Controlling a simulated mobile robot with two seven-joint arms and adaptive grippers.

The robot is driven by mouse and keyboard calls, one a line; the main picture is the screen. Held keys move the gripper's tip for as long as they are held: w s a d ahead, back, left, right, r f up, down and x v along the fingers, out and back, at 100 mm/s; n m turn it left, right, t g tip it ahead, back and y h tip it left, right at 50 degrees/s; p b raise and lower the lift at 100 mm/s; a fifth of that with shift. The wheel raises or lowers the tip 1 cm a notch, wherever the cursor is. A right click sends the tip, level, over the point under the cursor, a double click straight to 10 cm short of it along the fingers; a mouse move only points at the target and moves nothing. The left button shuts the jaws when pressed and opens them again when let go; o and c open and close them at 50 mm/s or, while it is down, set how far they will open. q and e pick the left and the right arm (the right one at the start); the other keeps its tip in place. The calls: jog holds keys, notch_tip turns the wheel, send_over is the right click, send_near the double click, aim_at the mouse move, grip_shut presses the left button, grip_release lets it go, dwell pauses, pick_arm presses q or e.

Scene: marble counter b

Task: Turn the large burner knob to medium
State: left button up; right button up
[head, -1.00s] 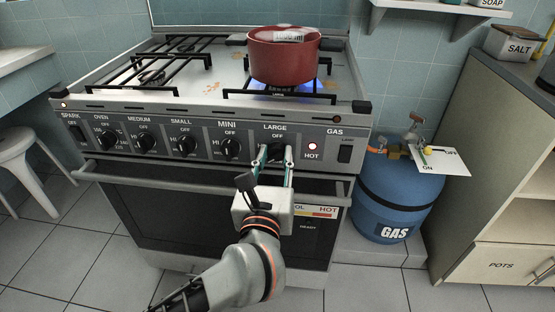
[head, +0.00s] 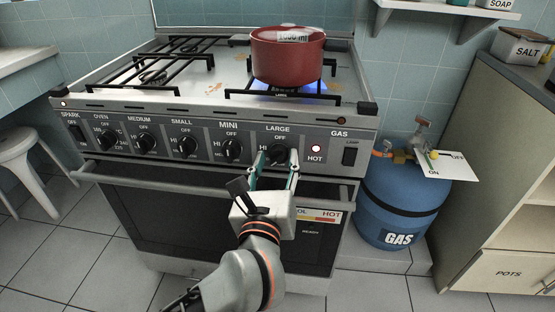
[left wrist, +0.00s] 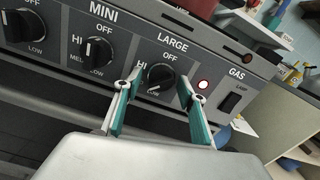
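The large burner knob (head: 279,155) is black and sits under the LARGE label on the stove's front panel. In the left wrist view the large knob (left wrist: 160,77) is turned away from OFF, its white mark toward the lower left near LOW; the exact setting is hard to read. My left gripper (head: 277,166) is open in front of the knob. In the left wrist view its teal-padded fingers (left wrist: 160,88) stand left and right of the knob, with gaps showing. The red pot (head: 287,60) stands over a blue flame (head: 290,88). My right gripper is not in view.
The mini knob (head: 231,150) is just left of my gripper. A lit red HOT lamp (head: 315,149) and the lamp switch (head: 349,156) are to the right. The oven handle (head: 180,183) runs below the panel. A blue gas bottle (head: 402,205) stands right of the stove.

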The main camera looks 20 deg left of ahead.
pick_arm(q)
jog(key=shift+s+f, duration=0.1)
jog(key=shift+f, duration=0.8)
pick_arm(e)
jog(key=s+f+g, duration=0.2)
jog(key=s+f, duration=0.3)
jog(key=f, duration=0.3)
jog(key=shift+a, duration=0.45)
pick_arm(q)
jog(key=shift+r+m+p, duration=0.4)
jog(key=shift+m+p, duration=0.4)
jog(key=shift+p, duration=0.05)
jog(key=m+p, duration=0.2)
jog(key=m, duration=0.1)
jog(key=shift+d+r+p, duration=0.1)
jog(key=shift+r+p, duration=0.1)
jog(key=shift+p, duration=0.2)
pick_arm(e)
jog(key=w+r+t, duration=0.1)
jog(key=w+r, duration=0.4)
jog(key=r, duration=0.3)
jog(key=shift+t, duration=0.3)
pick_arm(q)
jog(key=shift+r, duration=0.1)
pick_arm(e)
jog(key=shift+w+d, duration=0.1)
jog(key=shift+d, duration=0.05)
